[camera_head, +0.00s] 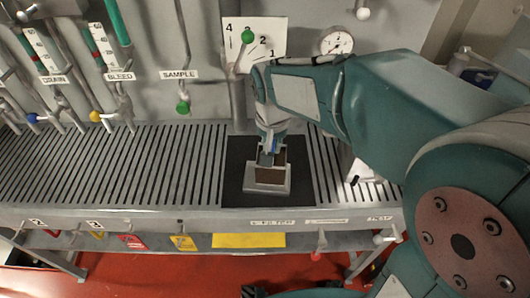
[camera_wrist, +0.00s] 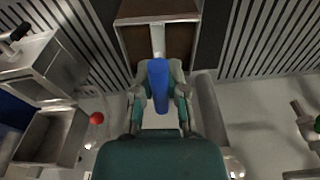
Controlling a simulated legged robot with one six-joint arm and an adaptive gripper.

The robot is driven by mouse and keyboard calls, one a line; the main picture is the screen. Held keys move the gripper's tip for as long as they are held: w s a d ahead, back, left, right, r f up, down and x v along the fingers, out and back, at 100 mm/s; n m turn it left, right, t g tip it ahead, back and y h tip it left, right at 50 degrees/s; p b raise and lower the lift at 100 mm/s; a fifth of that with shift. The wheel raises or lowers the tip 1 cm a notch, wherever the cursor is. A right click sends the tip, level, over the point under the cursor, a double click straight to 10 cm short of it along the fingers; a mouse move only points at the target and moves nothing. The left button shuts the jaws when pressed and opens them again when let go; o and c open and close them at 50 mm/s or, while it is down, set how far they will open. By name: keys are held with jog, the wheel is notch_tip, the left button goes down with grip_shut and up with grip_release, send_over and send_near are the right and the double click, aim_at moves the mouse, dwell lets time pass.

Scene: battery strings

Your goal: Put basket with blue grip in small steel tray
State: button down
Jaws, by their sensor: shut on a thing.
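My gripper (camera_head: 268,157) is shut on the blue grip (camera_wrist: 158,85) of the basket. A grey bar runs from the blue grip over a brown-filled, steel-rimmed box (camera_head: 268,187), which also shows at the top of the wrist view (camera_wrist: 182,48). This box sits over the black mat on the bench; whether it touches the mat is unclear. I cannot tell whether it is the basket alone or also the small steel tray around it. An open steel container (camera_wrist: 45,138) shows at the left of the wrist view.
The slatted bench (camera_head: 120,170) has clear room left of the black mat (camera_head: 237,170). A steel unit with a black handle (camera_head: 355,180) stands right of the mat, partly behind my arm. Valves with a green knob (camera_head: 183,107) and a gauge (camera_head: 337,43) are on the back wall.

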jog(key=w+f, duration=0.1)
jog(key=f, duration=0.1)
jog(key=w+f, duration=0.2)
jog(key=shift+w+a+f, duration=0.2)
jog(key=shift+w+f, duration=0.05)
jog(key=shift+w, duration=0.05)
jog(key=f, duration=0.3)
jog(key=shift+a+f, duration=0.1)
jog(key=shift+a, duration=0.2)
jog(key=shift+d, duration=0.1)
jog(key=c, duration=0.7)
grip_release()
